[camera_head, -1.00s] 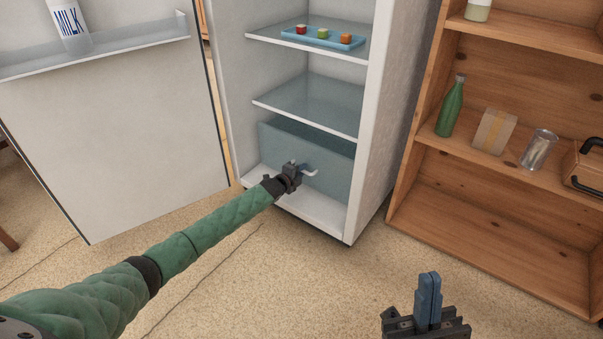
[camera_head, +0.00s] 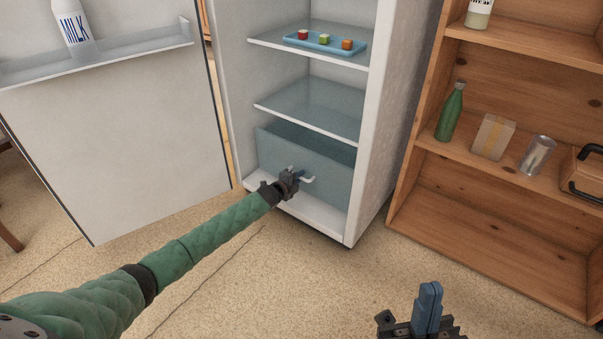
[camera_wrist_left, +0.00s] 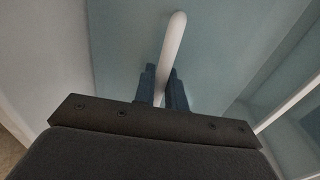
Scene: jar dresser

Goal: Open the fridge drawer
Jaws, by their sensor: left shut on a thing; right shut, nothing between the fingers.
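The fridge drawer (camera_head: 330,176) is a blue-grey translucent bin at the bottom of the open white fridge (camera_head: 376,130). A white handle (camera_head: 307,180) sticks out from its front. My left gripper (camera_head: 298,176) is shut on this handle. In the left wrist view, the left gripper's blue fingers (camera_wrist_left: 166,88) are on both sides of the white handle (camera_wrist_left: 173,45), with the drawer front (camera_wrist_left: 115,45) behind. My right gripper (camera_head: 430,298) is shut and empty, low in the head view, away from the fridge.
The fridge door (camera_head: 115,150) stands open at the left, with a milk bottle (camera_head: 73,25) on its shelf. A glass shelf (camera_head: 312,108) is above the drawer. A wooden shelf unit (camera_head: 490,215) stands at the right. Floor in front is clear.

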